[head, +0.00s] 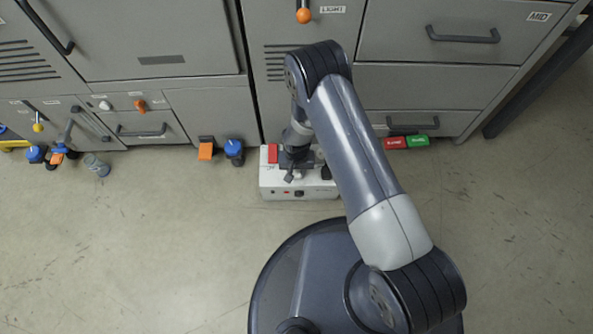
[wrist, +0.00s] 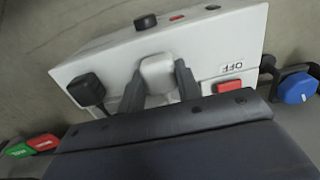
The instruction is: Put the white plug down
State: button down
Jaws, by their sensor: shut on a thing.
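The white plug (wrist: 158,72) shows in the wrist view between the two fingers of my gripper (wrist: 158,88). My gripper is shut on it. The plug is over the top face of a white box (wrist: 118,62); I cannot tell whether it touches the box or sits in it. In the head view my gripper (head: 294,174) points down over the white box (head: 285,192), which stands on the floor against the cabinets. The plug is too small or hidden to make out there.
A black plug (wrist: 87,88) and a red switch (wrist: 229,86) marked OFF are on the box's top, on either side of my fingers. Red (head: 395,143) and green (head: 418,141) blocks lie to the right, a blue-topped item (head: 234,150) to the left. The floor in front is clear.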

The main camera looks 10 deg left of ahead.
aim_at(297, 171)
jog(key=shift+f+b, duration=0.35)
jog(key=shift+b, duration=0.15)
jog(key=shift+f, duration=0.2)
jog(key=c, duration=1)
grip_release()
jog(key=shift+r, duration=0.1)
jog(key=shift+r+p, duration=0.45)
jog(key=shift+r, duration=0.05)
notch_tip(297, 171, up, 12)
jog(key=p, duration=0.4)
